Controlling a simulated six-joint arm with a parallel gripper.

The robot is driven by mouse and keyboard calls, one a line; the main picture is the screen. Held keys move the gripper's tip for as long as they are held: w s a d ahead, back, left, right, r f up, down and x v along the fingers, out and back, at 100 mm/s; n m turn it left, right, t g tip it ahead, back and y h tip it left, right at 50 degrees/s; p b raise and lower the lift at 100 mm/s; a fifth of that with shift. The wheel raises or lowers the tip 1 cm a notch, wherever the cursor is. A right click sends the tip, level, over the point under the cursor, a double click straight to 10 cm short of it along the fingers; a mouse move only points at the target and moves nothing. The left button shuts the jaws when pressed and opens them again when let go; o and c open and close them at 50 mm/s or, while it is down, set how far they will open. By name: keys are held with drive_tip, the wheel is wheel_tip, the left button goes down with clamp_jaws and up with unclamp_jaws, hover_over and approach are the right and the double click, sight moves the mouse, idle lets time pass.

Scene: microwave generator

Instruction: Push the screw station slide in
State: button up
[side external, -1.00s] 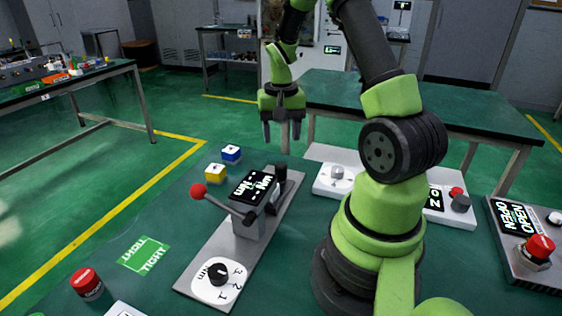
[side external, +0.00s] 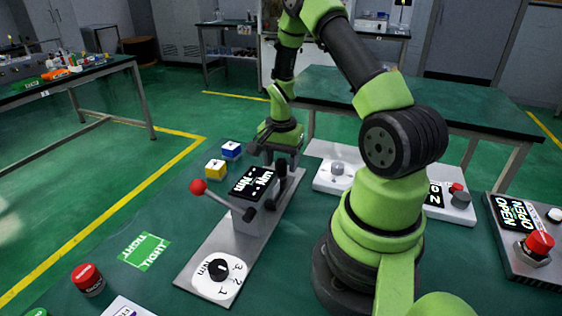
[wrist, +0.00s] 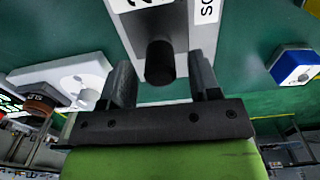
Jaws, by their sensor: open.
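The screw station (side external: 215,255) is a long grey plate with a black and white display (side external: 252,182), a lever with a red ball (side external: 198,187) and a numbered dial (side external: 218,270) at its near end. A black upright knob (wrist: 160,62) stands at its far end, taken to be the slide's handle. My gripper (side external: 279,168) is low over that end, pointing down. In the wrist view my gripper (wrist: 161,70) is open, with a finger on each side of the knob and visible gaps. In the side view the gripper mostly hides the knob.
A white panel with a knob (side external: 337,170) stands close on the right. A red button (side external: 88,280) and a green label (side external: 144,252) are at the near left.

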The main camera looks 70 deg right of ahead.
drive_tip(key=shift+f, duration=0.2)
drive_tip(key=shift+c, duration=0.3)
clamp_jaws()
drive_tip(key=shift+a, duration=2.35)
drive_tip(key=shift+o, duration=0.3)
unclamp_jaws()
wheel_tip(320, 180, up, 10)
